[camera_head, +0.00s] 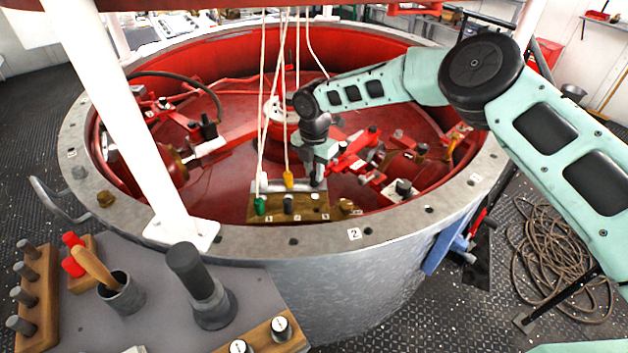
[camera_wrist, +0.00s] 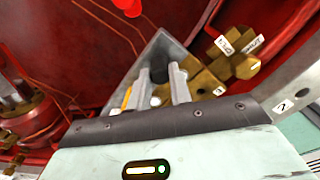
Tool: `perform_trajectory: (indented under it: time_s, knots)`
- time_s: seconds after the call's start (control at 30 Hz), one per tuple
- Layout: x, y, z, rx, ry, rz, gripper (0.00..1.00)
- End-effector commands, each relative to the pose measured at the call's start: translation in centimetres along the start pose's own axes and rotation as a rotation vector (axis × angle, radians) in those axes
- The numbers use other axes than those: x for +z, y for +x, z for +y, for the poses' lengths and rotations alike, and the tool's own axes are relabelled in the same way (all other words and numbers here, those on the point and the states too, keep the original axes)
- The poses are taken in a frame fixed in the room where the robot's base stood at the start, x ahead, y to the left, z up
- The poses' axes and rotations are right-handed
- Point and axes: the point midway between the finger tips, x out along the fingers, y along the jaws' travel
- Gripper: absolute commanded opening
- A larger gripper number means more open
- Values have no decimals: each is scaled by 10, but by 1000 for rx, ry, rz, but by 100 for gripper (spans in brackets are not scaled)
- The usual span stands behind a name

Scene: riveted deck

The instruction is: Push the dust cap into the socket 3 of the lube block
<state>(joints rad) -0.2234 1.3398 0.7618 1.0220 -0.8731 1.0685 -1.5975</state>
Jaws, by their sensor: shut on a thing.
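The lube block (camera_head: 307,213) is a brass-coloured block low on the inner side of the red well, with small number labels on its front. A green cap (camera_head: 260,206) and a dark cap (camera_head: 288,204) sit at its left and middle positions. My gripper (camera_head: 318,183) points down at the block's right end. In the wrist view my gripper (camera_wrist: 161,92) has its two grey fingers close around a small thing, taken as the dust cap, mostly hidden between them. The block (camera_wrist: 203,82) lies just beyond the right finger, with label 3 beside it. Socket 3 itself is hidden, so I cannot tell how the cap sits.
Brass fittings with tags (camera_wrist: 242,65) lie close right of the fingers. The thick well rim (camera_head: 300,240) runs in front. Red machinery fills the well.

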Motion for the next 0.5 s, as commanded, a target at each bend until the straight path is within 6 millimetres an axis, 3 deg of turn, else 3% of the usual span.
perform_trajectory:
  time_s: [0.5]
  knots:
    - [0,-18,0,0,-1,-1,0]
